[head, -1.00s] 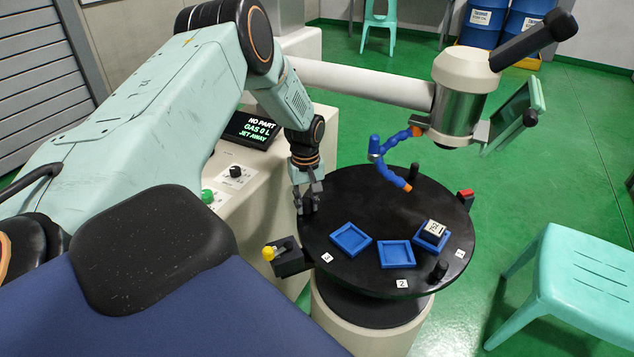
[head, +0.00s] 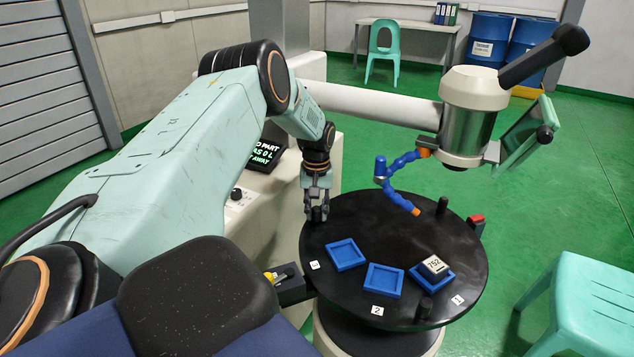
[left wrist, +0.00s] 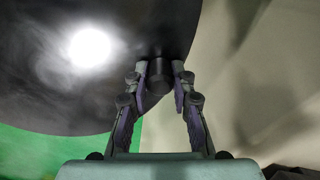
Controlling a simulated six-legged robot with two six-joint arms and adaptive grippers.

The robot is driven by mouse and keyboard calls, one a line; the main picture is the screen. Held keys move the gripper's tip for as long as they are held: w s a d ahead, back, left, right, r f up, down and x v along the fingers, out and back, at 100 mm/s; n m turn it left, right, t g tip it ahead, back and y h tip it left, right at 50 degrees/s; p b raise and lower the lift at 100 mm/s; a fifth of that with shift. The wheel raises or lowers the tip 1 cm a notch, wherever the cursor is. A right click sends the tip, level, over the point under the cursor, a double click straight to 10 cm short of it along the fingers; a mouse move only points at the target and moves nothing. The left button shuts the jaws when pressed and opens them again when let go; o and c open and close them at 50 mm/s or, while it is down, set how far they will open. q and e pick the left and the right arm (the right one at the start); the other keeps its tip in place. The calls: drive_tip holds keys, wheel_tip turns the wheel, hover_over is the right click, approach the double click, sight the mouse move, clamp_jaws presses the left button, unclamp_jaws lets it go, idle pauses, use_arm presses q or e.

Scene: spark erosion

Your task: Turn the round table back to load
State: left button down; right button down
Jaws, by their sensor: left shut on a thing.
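The black round table (head: 400,235) stands on a pale pedestal in the middle of the head view. Several black pegs rise near its rim, including a front one (head: 424,308) and a back one (head: 441,205). My left gripper (head: 317,212) is at the table's left rim, shut on a black peg, which shows between the fingers in the left wrist view (left wrist: 158,72). Blue trays numbered 3 (head: 346,254), 2 (head: 384,279) and 1 (head: 447,277) sit on the top. Trays 3 and 2 look empty; a part marked 752 (head: 434,265) sits on tray 1. My right gripper is out of view.
A blue jointed hose (head: 399,165) reaches over the table's back. A microscope-like head (head: 470,115) hangs beyond. A green stool (head: 580,300) stands right.

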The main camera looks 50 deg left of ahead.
use_arm(q)
drive_tip(key=shift+w+r, duration=0.1)
drive_tip(key=shift+w, duration=0.1)
idle(0.3)
drive_tip(key=c, duration=1.5)
unclamp_jaws()
drive_tip(key=shift+c, duration=0.2)
drive_tip(key=o, duration=0.4)
drive_tip(key=shift+r, duration=0.1)
drive_tip(key=shift+r, duration=0.35)
wheel_tip(320, 180, up, 11)
drive_tip(key=shift+s+r, duration=0.1)
